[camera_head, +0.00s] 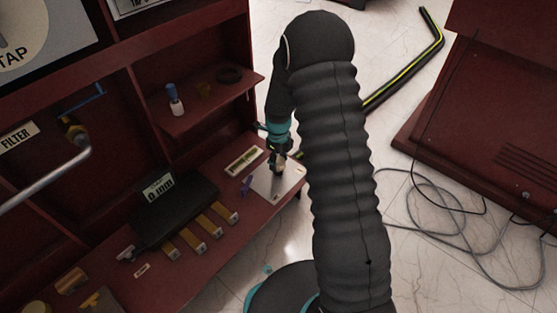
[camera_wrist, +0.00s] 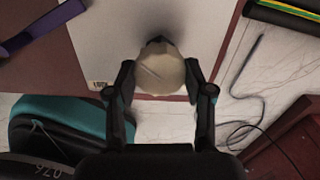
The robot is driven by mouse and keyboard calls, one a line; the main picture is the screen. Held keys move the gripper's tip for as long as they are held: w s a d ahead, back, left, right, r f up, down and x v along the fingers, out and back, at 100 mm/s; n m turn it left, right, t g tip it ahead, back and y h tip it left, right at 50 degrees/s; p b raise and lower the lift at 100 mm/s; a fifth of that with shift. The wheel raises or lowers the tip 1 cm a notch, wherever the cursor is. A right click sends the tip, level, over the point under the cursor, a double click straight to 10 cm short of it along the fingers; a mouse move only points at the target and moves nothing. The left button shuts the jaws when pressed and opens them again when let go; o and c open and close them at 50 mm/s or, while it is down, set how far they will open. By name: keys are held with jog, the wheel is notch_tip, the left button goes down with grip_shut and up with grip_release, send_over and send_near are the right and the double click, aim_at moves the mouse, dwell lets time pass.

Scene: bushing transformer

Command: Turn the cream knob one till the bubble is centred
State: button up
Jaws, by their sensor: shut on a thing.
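In the wrist view a round cream knob (camera_wrist: 160,72) with a thin line across its top stands at the near edge of a pale plate (camera_wrist: 112,45). My gripper (camera_wrist: 161,80) is shut on the cream knob, one finger on its left and one on its right. In the head view my gripper (camera_head: 277,160) is over the pale plate (camera_head: 268,187) at the right end of the red bench, and the knob there is mostly hidden. A bubble vial (camera_head: 244,160) seems to lie in a pale strip behind the plate; its bubble is too small to make out.
A dark block with a "0 mm" label (camera_head: 158,187) and several yellow-ended pieces (camera_head: 202,226) lie on the bench to the left. A shelf (camera_head: 205,105) holds a small bottle (camera_head: 174,99). A purple strap (camera_wrist: 45,27) shows by the plate. Grey cables (camera_head: 455,220) lie on the floor.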

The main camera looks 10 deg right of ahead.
aim_at(279, 161)
jog(key=o, duration=1.2)
jog(key=shift+f, duration=0.1)
jog(key=shift+c, duration=0.2)
notch_tip(279, 161, up, 12)
